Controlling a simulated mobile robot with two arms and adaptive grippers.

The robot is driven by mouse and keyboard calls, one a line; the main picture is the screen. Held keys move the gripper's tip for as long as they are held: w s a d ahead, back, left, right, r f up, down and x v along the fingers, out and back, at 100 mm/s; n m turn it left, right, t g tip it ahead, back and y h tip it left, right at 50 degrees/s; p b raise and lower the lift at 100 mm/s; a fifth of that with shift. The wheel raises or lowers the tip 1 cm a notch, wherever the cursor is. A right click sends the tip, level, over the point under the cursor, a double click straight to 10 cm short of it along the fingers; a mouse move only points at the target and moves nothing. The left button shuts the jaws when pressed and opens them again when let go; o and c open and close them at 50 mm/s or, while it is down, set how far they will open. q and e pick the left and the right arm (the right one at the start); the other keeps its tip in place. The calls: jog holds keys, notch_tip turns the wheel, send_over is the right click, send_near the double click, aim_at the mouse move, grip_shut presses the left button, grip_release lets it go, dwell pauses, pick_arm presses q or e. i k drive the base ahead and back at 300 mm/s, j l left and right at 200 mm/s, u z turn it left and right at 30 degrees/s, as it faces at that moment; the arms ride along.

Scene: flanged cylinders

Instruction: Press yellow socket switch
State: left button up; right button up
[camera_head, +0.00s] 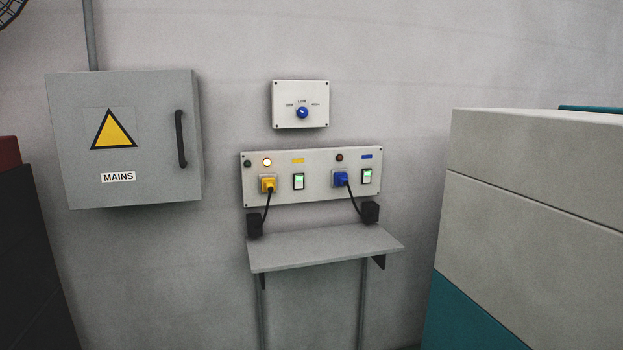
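A pale socket panel (316,190) is mounted on the wall in the middle of the view. On its left half is a yellow socket with a yellow plug (268,183) in it, under a small yellow label (298,161). The switch (298,181) beside the yellow plug is a rocker with a green glow. A blue plug (341,179) sits in the right socket, with its own green-lit switch (367,176) under a blue label (366,156). An indicator lamp (267,162) above the yellow plug glows; the other lamps look dark. Neither of my grippers is in view.
A grey shelf (325,247) juts out below the panel. A box with a blue knob (302,113) hangs above. A grey MAINS cabinet (75,140) is at left. A large grey and teal block (530,190) stands at right, and a dark one (30,260) at far left.

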aim_at(299, 179)
jog(key=i+l, duration=0.2)
jog(key=i, duration=0.3)
jog(key=i+l, duration=0.2)
jog(key=i, duration=0.3)
jog(key=i+l, duration=0.2)
jog(key=i, duration=0.3)
jog(key=i+l, duration=0.2)
jog(key=i, duration=0.3)
